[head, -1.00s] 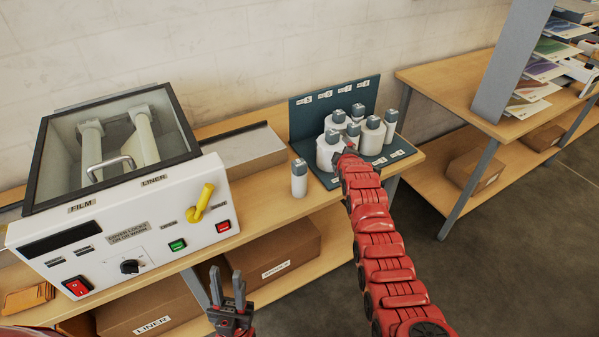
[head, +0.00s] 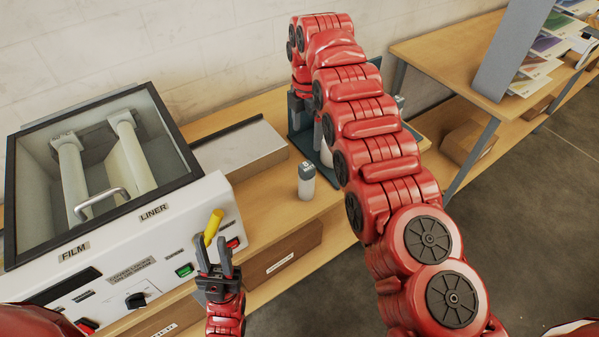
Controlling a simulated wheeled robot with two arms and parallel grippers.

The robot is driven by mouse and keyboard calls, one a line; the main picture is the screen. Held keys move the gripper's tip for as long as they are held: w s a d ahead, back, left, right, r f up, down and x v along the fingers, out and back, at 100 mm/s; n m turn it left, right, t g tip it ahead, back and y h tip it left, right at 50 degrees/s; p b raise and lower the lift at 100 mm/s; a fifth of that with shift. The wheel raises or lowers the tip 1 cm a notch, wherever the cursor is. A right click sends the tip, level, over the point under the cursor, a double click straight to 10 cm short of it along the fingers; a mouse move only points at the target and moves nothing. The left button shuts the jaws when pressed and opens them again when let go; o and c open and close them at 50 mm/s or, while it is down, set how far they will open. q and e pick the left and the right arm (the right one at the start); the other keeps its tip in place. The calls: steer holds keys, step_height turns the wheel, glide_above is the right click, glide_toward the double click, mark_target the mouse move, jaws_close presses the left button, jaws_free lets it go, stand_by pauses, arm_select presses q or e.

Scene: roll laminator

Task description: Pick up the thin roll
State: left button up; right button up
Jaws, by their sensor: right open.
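A slim white roll with a grey cap (head: 306,182) stands upright and alone on the bench, in front of the roll rack. The dark teal rack (head: 293,143) is mostly hidden behind my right arm, with only a bit of a white roll (head: 326,155) showing. I cannot tell which roll counts as the thin one. My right gripper (head: 300,118) points down over the rack's left side, its jaws partly lost against the dark rack. It is open. My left gripper (head: 216,258) is open and empty, fingers up, before the laminator's right front corner.
The white laminator (head: 190,215) with a glass lid stands at left, a yellow lever (head: 213,225) on its front. A flat grey-topped box (head: 240,155) lies beside it. Cardboard boxes (head: 283,262) sit on the shelf below. A second bench (head: 450,50) is at right.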

mark_target(307, 165)
steer(key=f+b, duration=0.2)
steer(key=s+d+f+b, duration=0.1)
steer(key=shift+s+f, duration=0.1)
steer(key=shift+f, duration=0.25)
steer(key=f+b, duration=0.3)
steer(key=shift+w+a+f, duration=0.3)
steer(key=shift+w+a, duration=0.05)
steer(key=shift+w+a+p, duration=0.1)
steer(key=shift+a+p, duration=0.05)
steer(key=shift+p, duration=0.25)
steer(key=f, duration=0.1)
steer(key=f+p, duration=0.1)
steer(key=shift+s+d+f+p, duration=0.2)
steer(key=shift+d+f+p, duration=0.1)
steer(key=shift+f, duration=0.45)
steer(key=shift+w+a+f+p, duration=0.15)
steer(key=shift+f+p, duration=0.15)
steer(key=shift+f, duration=0.15)
steer(key=shift+f+p, duration=0.6)
steer(key=shift+f, duration=0.1)
steer(key=f, duration=0.2)
steer(key=shift+d+f, duration=0.2)
steer(key=shift+f, duration=0.1)
steer(key=shift+a+f, duration=0.15)
steer(key=shift+f, duration=0.35)
steer(key=shift+r, duration=0.1)
steer(key=c, duration=1.5)
